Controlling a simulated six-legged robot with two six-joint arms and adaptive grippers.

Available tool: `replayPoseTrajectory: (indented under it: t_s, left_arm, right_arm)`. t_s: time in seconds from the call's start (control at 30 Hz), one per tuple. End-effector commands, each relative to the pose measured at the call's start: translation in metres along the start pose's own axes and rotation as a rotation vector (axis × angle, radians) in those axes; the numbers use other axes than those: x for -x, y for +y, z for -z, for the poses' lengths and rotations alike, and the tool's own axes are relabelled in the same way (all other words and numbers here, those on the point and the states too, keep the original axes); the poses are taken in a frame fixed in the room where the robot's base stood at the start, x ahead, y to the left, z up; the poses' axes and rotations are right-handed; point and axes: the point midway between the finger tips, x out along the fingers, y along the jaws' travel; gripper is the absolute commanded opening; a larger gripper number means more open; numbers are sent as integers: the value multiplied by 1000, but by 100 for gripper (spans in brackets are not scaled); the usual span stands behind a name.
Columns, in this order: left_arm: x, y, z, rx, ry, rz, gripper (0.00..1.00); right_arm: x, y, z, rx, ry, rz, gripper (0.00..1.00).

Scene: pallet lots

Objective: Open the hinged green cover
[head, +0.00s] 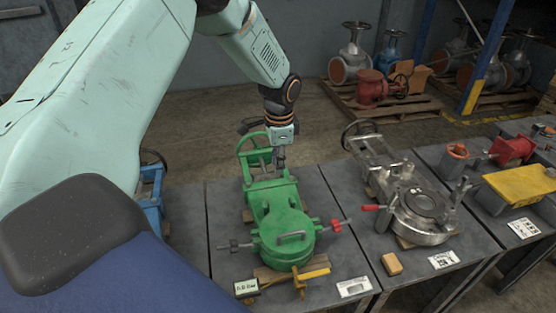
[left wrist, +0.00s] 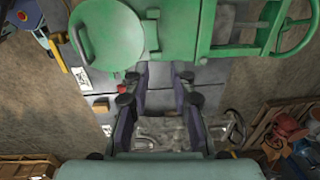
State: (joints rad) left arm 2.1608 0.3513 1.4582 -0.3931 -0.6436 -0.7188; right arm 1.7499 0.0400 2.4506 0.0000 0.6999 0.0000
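The green cover (head: 283,240) is a round lid with a bar handle (head: 291,236) on the near end of a green valve body (head: 270,192). It lies flat and looks closed. In the left wrist view the green cover (left wrist: 112,35) is at the upper left. My left gripper (head: 280,161) points down over the far part of the valve, behind the cover and apart from its handle. In the left wrist view the left gripper (left wrist: 161,75) has its fingers spread with nothing between them. My right gripper is not in view.
A red-knobbed fitting (head: 336,225) sticks out right of the cover, a dark one (head: 235,245) left. A yellow bar (head: 311,275) is in front. A handwheel (head: 254,150) stands at the valve's far end. A grey metal valve (head: 415,207) occupies the table to the right.

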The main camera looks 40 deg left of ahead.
Motion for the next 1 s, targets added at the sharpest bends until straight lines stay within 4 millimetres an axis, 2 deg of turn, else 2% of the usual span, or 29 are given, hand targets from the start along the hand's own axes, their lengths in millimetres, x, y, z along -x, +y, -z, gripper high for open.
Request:
replayPoseTrajectory:
  t_s: [0.03, 0.23, 0.27, 0.93, 1.0]
  left_arm:
    - [0, 0, 0, 0, 0, 0, 18]
    - [0, 0, 0, 0, 0, 0, 0]
    - [0, 0, 0, 0, 0, 0, 0]
    - [0, 0, 0, 0, 0, 0, 0]
    - [0, 0, 0, 0, 0, 0, 4]
  right_arm:
    - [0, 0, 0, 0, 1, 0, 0]
    - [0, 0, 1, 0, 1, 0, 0]
    - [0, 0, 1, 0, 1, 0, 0]
    - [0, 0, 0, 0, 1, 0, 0]
    - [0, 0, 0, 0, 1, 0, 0]
